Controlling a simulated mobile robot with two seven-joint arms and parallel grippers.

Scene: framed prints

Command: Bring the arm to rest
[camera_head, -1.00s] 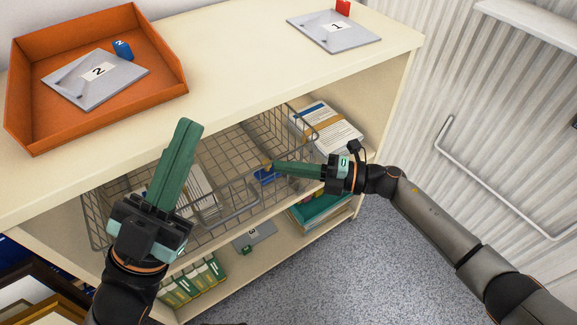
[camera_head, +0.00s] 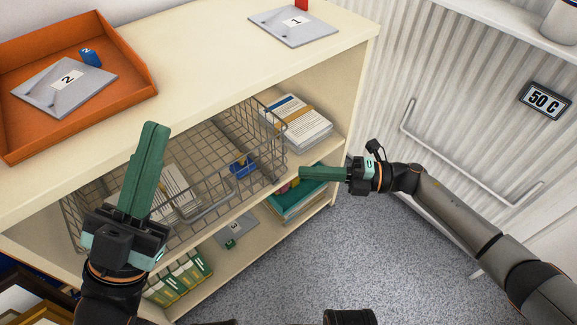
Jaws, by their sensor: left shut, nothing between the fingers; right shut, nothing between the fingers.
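My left gripper (camera_head: 151,150) is at the left, its long green fingers shut together with nothing between them. It stands in front of the cream shelf unit, overlapping the wire basket (camera_head: 230,119) in the picture. My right gripper (camera_head: 303,173) is right of the basket, shut and empty, its green fingers pointing left. It appears in front of the shelf opening, over the lower books in the picture. The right arm (camera_head: 450,213) reaches in from the right, in front of the white corrugated wall.
The basket holds a blue item (camera_head: 242,166) and papers. An orange tray (camera_head: 140,92) with a grey plate marked 2 (camera_head: 45,97) lies on the shelf top, as does a plate marked 1 (camera_head: 275,27). Paper stacks (camera_head: 303,130) stand beside the basket. Grey floor (camera_head: 330,265) is clear.

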